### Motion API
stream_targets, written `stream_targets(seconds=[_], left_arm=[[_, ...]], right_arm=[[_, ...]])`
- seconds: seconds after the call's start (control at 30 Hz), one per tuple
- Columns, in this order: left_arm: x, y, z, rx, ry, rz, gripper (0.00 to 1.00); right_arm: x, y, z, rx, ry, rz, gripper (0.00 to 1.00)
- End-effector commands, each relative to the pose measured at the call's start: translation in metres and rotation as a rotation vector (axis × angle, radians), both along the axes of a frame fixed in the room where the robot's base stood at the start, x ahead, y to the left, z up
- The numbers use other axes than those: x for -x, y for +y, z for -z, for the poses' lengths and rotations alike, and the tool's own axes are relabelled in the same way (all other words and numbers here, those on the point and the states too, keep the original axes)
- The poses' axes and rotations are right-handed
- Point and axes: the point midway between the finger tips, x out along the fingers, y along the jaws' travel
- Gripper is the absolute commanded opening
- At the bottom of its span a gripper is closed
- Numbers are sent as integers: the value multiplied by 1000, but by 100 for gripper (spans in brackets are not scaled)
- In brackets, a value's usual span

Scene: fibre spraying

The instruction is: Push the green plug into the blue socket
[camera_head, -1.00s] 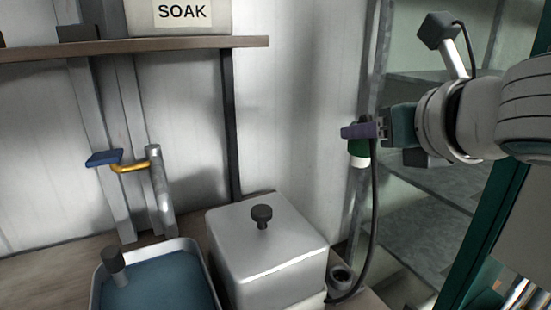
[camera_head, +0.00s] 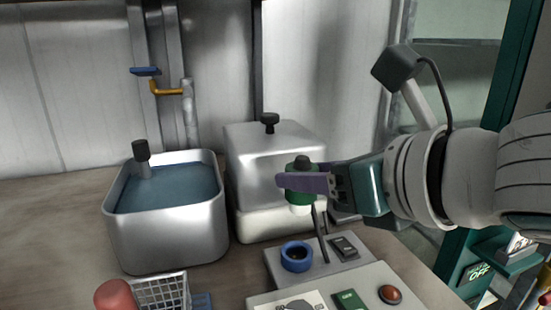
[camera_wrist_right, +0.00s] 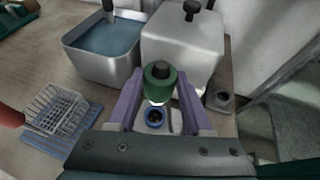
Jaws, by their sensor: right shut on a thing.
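The green plug (camera_head: 299,194) has a dark top and a pale lower end. My right gripper (camera_head: 300,184) is shut on it, with purple fingers on either side. The plug is held upright in the air, above and apart from the blue socket (camera_head: 296,256). The socket is a blue ring with a dark hole on a light grey box (camera_head: 325,262). In the right wrist view the plug (camera_wrist_right: 160,82) sits between the fingers, and the blue socket (camera_wrist_right: 157,116) shows just below it, partly hidden. My left gripper is not in view.
A water-filled metal basin (camera_head: 166,232) and a lidded metal box (camera_head: 270,150) stand behind. A wire basket (camera_head: 160,294) and a red rounded thing (camera_head: 115,295) are at front left. A panel with a red button (camera_head: 390,294) is in front of the socket box.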

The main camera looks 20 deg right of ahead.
Motion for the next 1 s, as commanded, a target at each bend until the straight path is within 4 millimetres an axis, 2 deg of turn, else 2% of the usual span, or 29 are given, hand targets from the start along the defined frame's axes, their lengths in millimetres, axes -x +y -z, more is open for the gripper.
stream_targets(seconds=[0.3,0.47,0.8,1.0], left_arm=[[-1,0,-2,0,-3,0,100],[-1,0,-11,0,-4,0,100],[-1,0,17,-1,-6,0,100],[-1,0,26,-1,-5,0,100]], right_arm=[[0,1,-1,0,-1,-2,0],[0,0,-3,2,0,-1,0],[0,0,37,1,1,0,0],[0,0,52,0,0,-1,0]])
